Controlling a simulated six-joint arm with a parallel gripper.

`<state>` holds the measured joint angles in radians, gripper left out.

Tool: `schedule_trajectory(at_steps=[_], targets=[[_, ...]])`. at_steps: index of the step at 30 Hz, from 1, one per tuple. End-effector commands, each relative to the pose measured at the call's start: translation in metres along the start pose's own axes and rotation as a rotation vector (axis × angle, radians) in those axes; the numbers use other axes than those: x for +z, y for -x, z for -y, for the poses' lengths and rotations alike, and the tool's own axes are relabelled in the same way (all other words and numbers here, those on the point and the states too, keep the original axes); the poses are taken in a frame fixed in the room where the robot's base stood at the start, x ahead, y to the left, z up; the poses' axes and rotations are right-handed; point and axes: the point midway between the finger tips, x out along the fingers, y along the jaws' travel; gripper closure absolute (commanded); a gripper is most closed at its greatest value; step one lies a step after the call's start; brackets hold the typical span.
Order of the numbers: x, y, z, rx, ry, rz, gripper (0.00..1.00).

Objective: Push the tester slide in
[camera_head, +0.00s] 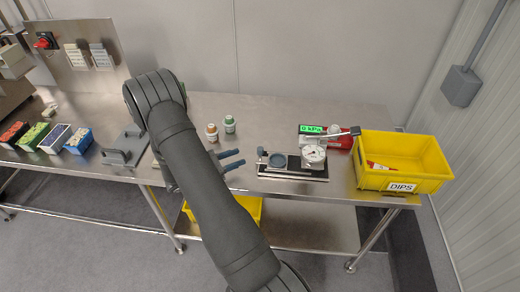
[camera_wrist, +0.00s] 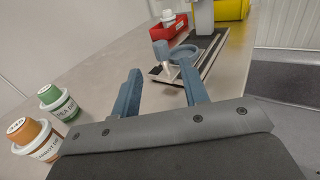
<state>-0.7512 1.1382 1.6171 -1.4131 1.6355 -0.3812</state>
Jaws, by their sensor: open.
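The tester (camera_head: 293,174) stands on the steel table right of centre, a dark base with a rail and a round white dial gauge (camera_head: 314,155). Its slide, with a blue ring-shaped holder (camera_head: 277,160) and a small knob (camera_head: 261,153), sits at the left end, apart from the gauge. The slide's ring (camera_wrist: 184,53) and knob (camera_wrist: 160,48) also show just beyond the fingertips in the wrist view. My gripper (camera_head: 241,158) is left of the slide, its blue fingers apart and pointing at it. In the wrist view my gripper (camera_wrist: 160,70) is open with nothing between the fingers.
A green display (camera_head: 311,129) reads 0 kPa behind the tester. A yellow bin (camera_head: 440,172) labelled DIPS stands to the right. Orange-lidded (camera_head: 212,133) and green-lidded (camera_head: 229,124) cups stand behind my gripper. Several small packs (camera_head: 78,141) line the left.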

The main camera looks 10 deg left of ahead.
Motion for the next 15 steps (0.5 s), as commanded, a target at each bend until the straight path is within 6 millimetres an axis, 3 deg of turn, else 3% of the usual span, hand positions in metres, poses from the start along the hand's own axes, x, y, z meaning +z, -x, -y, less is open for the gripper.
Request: schedule_trajectory(at_steps=[9, 15], targets=[[0.0, -0.068, 0.001, -0.005, 0.0, -0.001, 0.59], [0.0, -0.092, 0.001, -0.003, 0.0, -0.002, 0.59]])
